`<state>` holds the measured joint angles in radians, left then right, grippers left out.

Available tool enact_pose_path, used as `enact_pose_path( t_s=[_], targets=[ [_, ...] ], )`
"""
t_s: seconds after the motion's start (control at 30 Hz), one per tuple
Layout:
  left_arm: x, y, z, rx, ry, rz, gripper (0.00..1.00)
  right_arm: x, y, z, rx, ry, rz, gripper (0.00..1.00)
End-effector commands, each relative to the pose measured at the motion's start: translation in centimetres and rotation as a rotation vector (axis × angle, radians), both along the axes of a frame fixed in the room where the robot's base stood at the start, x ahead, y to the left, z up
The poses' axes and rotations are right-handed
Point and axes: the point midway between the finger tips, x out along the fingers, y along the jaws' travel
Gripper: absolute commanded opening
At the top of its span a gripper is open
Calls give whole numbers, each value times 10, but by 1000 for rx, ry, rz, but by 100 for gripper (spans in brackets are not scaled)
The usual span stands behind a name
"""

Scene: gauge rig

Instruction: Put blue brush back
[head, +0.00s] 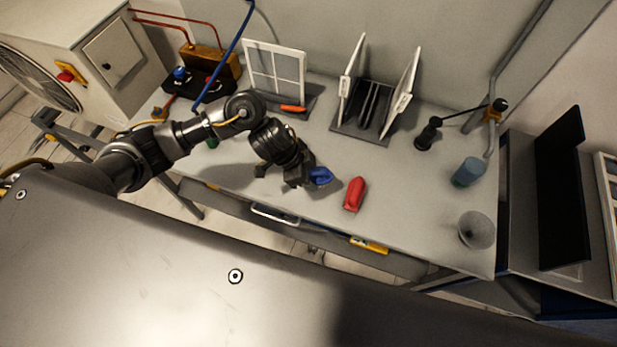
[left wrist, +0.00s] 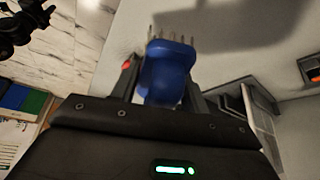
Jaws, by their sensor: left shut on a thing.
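The blue brush (head: 321,176) is in my left gripper (head: 306,179), near the front middle of the grey table. In the left wrist view the blue body of the brush (left wrist: 168,78) stands between the two dark fingers (left wrist: 160,85), with several thin prongs or bristles at its far end. The fingers are shut on it. In the head view the gripper hides part of the brush, and I cannot tell if it touches the table. My right gripper is not clearly in view.
A red object (head: 355,194) lies just right of the brush. A teal cup (head: 467,172) and a clear cup (head: 476,231) stand at the right. A dark rack with white panels (head: 351,78) and a white frame (head: 275,72) stand at the back. The front right tabletop (head: 415,215) is clear.

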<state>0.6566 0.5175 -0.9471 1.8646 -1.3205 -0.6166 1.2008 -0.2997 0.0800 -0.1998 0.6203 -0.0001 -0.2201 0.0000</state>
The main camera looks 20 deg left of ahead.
Motion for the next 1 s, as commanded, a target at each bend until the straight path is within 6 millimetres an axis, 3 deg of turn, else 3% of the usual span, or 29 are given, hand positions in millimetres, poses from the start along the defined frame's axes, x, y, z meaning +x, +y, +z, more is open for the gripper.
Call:
enact_pose_path(
  t_s=[0.03,0.2,0.53,0.8,1.0],
  targets=[
    [6,4,-15,1,8,5,9,0,0,-4,0,0,0,36],
    [26,12,-39,1,4,2,9,0,0,-6,0,0,0,36],
    [36,15,-51,0,2,-2,9,0,0,-6,0,0,0,36],
    [39,16,-82,1,4,-3,9,0,0,3,0,1,0,36],
    [39,16,-85,0,1,-3,9,-1,0,2,0,1,0,36]
  ],
)
